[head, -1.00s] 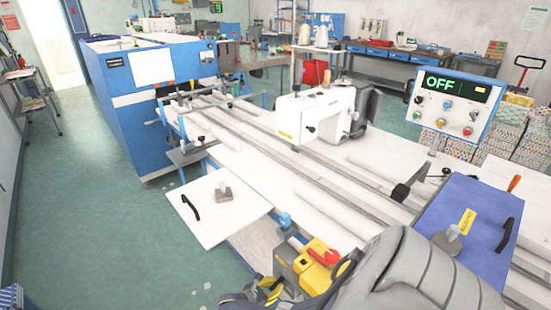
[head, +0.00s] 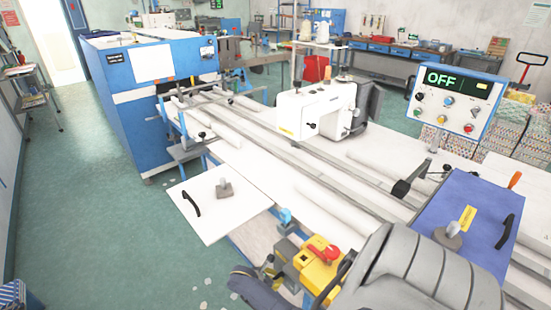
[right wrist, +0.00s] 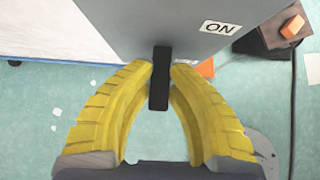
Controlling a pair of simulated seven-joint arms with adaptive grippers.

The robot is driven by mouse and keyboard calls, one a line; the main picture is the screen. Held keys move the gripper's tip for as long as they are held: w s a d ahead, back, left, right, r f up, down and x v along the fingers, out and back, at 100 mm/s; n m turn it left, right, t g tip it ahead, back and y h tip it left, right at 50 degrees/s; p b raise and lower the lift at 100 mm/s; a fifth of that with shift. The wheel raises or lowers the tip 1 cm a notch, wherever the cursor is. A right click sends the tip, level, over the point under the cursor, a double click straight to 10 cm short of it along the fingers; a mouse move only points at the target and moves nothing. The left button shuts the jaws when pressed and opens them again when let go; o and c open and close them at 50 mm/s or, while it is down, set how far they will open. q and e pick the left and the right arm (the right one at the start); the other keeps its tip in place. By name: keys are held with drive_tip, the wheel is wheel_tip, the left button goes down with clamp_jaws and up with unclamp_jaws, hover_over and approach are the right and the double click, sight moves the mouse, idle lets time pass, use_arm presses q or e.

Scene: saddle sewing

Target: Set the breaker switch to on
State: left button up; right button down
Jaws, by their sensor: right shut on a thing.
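The breaker switch is a black lever (right wrist: 159,80) on a grey box in the right wrist view, with a white "ON" label (right wrist: 219,27) to its right. My right gripper (right wrist: 160,72) has its yellow fingers closed around the lever, one on each side. In the head view, my right gripper (head: 268,271) is low in the middle, beside a small grey-brown box (head: 287,249); the lever itself is hard to make out there. The display on the control panel (head: 453,102) reads "OFF". My left gripper is not in view.
A yellow box with a red knob (head: 322,252) stands right of my gripper. A white panel with a black handle (head: 215,205) lies to the left, a blue one (head: 468,220) to the right. A sewing machine (head: 315,108) stands behind. Green floor (head: 80,200) is open at left.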

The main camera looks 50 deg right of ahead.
drive_tip(key=shift+r+y, duration=0.25)
drive_tip(key=shift+y, duration=0.65)
drive_tip(key=c, duration=1.3)
unclamp_jaws()
drive_tip(key=shift+r, duration=0.1)
drive_tip(key=v, duration=1.2)
drive_tip(key=shift+s+d, duration=0.1)
drive_tip(key=shift+s, duration=0.05)
drive_tip(key=shift+c, duration=0.2)
